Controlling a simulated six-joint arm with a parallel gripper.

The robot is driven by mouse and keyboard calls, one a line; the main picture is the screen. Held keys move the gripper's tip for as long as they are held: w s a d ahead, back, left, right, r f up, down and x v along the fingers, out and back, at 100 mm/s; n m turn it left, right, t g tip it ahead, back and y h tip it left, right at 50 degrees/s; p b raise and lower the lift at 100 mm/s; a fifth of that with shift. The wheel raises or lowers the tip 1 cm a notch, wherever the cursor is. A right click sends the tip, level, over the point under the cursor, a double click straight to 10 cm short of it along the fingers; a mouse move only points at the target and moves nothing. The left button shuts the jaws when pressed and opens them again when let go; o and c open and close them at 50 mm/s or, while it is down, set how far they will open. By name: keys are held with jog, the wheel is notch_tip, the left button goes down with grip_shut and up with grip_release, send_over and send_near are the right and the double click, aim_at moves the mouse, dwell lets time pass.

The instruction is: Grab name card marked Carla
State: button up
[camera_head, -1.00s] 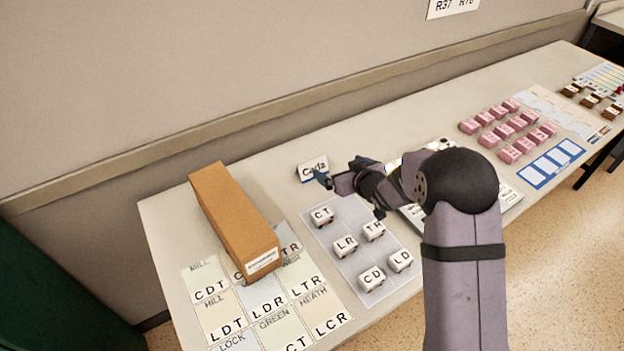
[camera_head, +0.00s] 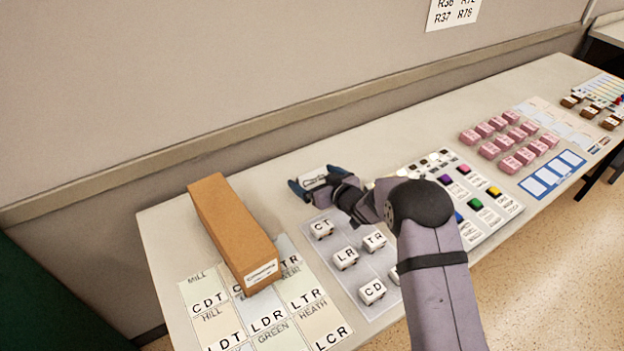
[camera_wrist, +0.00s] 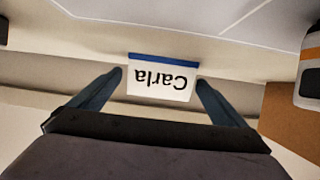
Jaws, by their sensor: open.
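The white name card (camera_wrist: 161,82) has a blue edge and reads "Carla", upside down in the wrist view. It sits between the two open fingers of my gripper (camera_wrist: 160,85), with a gap to each finger. In the head view the card (camera_head: 313,178) stands on the table near the back edge, partly hidden by my gripper (camera_head: 312,186). The fingers are spread on either side of it.
A long brown box (camera_head: 232,225) lies left of the card. White lettered blocks (camera_head: 346,258) stand on a grey mat just in front. A board with coloured pieces (camera_head: 474,195) and pink blocks (camera_head: 506,142) are to the right. The wall runs behind the table (camera_head: 165,228).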

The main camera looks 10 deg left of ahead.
jog(key=shift+w+a+f, duration=0.3)
jog(key=shift+w+a, duration=0.15)
jog(key=c, duration=1.1)
jog(key=shift+r, duration=0.15)
notch_tip(320, 180, up, 10)
jog(key=shift+f, duration=0.1)
